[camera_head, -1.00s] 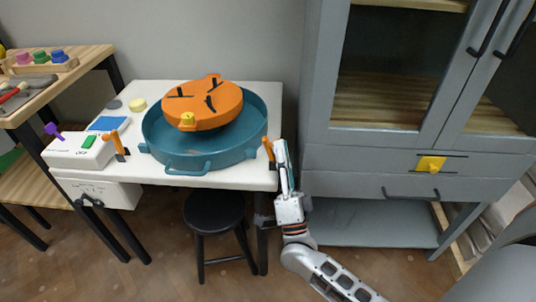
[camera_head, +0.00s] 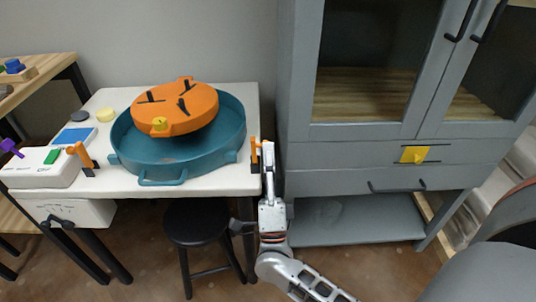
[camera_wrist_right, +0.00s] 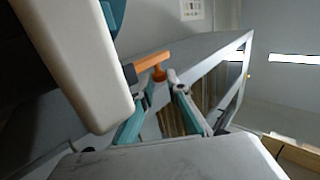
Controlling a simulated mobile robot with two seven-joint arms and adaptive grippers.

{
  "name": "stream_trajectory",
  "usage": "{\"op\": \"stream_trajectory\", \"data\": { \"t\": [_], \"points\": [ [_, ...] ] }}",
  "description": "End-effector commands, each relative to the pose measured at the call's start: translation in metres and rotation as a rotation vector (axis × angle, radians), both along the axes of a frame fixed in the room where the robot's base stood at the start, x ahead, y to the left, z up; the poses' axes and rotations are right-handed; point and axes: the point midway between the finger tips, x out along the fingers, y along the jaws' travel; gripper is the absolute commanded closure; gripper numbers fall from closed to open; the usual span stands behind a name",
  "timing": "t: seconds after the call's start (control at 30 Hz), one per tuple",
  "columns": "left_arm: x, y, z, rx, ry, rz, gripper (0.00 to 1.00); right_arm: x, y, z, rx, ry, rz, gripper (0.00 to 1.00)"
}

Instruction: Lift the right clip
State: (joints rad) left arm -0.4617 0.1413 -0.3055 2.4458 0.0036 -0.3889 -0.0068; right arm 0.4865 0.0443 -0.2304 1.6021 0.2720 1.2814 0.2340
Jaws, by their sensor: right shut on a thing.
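The right clip (camera_head: 254,150) is orange with a dark lower part and stands at the right edge of the white table (camera_head: 215,181). My right gripper (camera_head: 267,150) is at that edge, directly beside the clip's right side. In the right wrist view, the clip's orange handle (camera_wrist_right: 150,62) shows at the tips of the teal fingers, and my right gripper (camera_wrist_right: 162,80) is shut on it. The clip's lower part is mostly hidden there. A second orange clip (camera_head: 82,155) is at the table's front left. My left gripper is not in view.
A teal round basin (camera_head: 160,172) with an orange disc (camera_head: 195,112) stands on the table. A grey cabinet (camera_head: 355,155) with a yellow-marked drawer rises close to the right of my gripper. A black stool (camera_head: 196,221) is below the table front.

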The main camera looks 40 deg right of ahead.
Motion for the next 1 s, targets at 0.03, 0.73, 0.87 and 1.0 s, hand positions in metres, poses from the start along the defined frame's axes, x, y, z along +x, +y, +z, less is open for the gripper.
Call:
{"op": "stream_trajectory", "data": {
  "t": [0.03,0.73,0.87,1.0],
  "points": [
    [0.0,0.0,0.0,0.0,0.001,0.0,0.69,0.0,0.0,-0.001,0.003,0.0,0.0,1.0],
    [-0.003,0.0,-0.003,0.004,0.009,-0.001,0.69,0.0,0.0,0.002,-0.01,0.005,0.0,0.7],
    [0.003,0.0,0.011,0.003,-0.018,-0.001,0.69,0.002,0.002,0.008,-0.06,0.032,0.0,0.7],
    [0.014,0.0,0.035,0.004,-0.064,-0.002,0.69,0.004,0.005,0.016,-0.152,0.088,0.0,0.7]
  ]
}}
